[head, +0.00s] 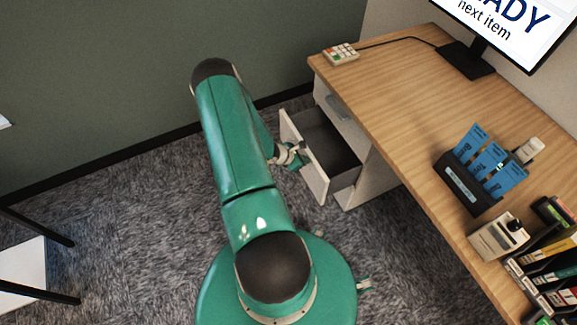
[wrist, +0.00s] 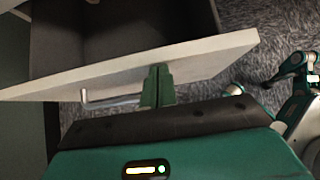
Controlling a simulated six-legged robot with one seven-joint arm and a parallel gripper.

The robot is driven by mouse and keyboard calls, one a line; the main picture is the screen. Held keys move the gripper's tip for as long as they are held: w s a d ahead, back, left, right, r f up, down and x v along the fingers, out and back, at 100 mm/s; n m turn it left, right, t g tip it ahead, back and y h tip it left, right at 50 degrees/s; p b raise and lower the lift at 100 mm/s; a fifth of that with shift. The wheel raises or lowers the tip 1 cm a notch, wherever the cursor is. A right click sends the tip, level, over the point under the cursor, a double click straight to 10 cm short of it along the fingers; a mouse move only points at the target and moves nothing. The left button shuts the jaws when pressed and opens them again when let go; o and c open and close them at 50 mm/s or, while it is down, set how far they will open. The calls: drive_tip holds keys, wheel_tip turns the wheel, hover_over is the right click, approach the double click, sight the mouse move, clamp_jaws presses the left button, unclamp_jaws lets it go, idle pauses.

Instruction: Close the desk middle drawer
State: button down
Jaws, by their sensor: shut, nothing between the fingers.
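The desk (head: 420,110) stands at the right in the head view. Its middle drawer (head: 305,160) is pulled out, with a pale front panel and a dark empty inside. In the wrist view the drawer front (wrist: 205,62) crosses the upper part, with a metal bar handle (wrist: 110,100) below its edge. My gripper (wrist: 158,78) is shut and empty, its green fingertips at the outer face of the drawer front, right of the handle. I cannot tell whether they touch it. In the head view my arm partly hides the gripper (head: 300,157).
The desktop holds a keypad (head: 341,54), a monitor (head: 500,30), a holder with blue cards (head: 465,185) and a label device (head: 498,237). Carpet (head: 130,220) left of the drawer is clear. A white-shelved rack (head: 22,275) stands far left.

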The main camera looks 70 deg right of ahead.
drive_tip(key=s+d, duration=0.9)
idle(0.3)
